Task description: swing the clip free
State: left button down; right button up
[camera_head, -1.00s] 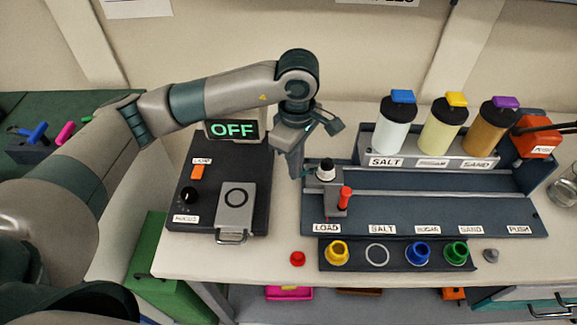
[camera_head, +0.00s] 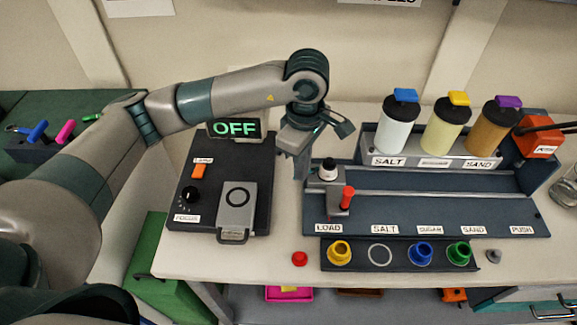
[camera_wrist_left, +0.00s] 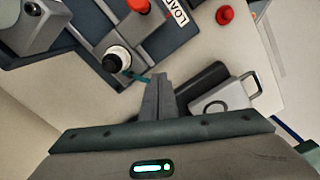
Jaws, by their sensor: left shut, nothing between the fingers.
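A thin teal strip, which may be the clip (camera_wrist_left: 138,77), sticks out beside a white-and-black round piece (camera_wrist_left: 117,59) on the grey carriage in the left wrist view. In the head view that round piece (camera_head: 328,168) stands on the carriage at the LOAD end of the dark rail, and the strip is mostly hidden by my gripper. My left gripper (camera_head: 300,176) points down just left of the carriage. Its fingertips (camera_wrist_left: 160,80) are shut and empty, close to the strip's end; I cannot tell whether they touch.
A red-topped lever (camera_head: 347,195) stands on the carriage. Left is a dark box (camera_head: 250,193) with knob and OFF display (camera_head: 235,128). Salt, sugar and sand dispensers (camera_head: 440,130) stand behind the rail (camera_head: 440,215). A tray of coloured cups (camera_head: 400,262) lies in front.

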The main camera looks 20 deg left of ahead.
pick_arm(q)
jog(key=shift+s+d+f+b, duration=0.15)
jog(key=shift+d+f+b, duration=0.15)
jog(key=shift+f+b, duration=0.1)
jog(key=shift+w+d+b, duration=0.2)
jog(key=shift+d+b, duration=0.3)
jog(key=shift+b, duration=0.1)
dwell(0.5)
jog(key=shift+r, duration=0.15)
notch_tip(320, 180, up, 7)
jog(key=p, duration=0.1)
jog(key=shift+w+f+p, duration=0.15)
jog(key=shift+f+p, duration=0.05)
jog(key=shift+p, duration=0.1)
dwell(0.5)
jog(key=shift+a, duration=0.1)
dwell(0.4)
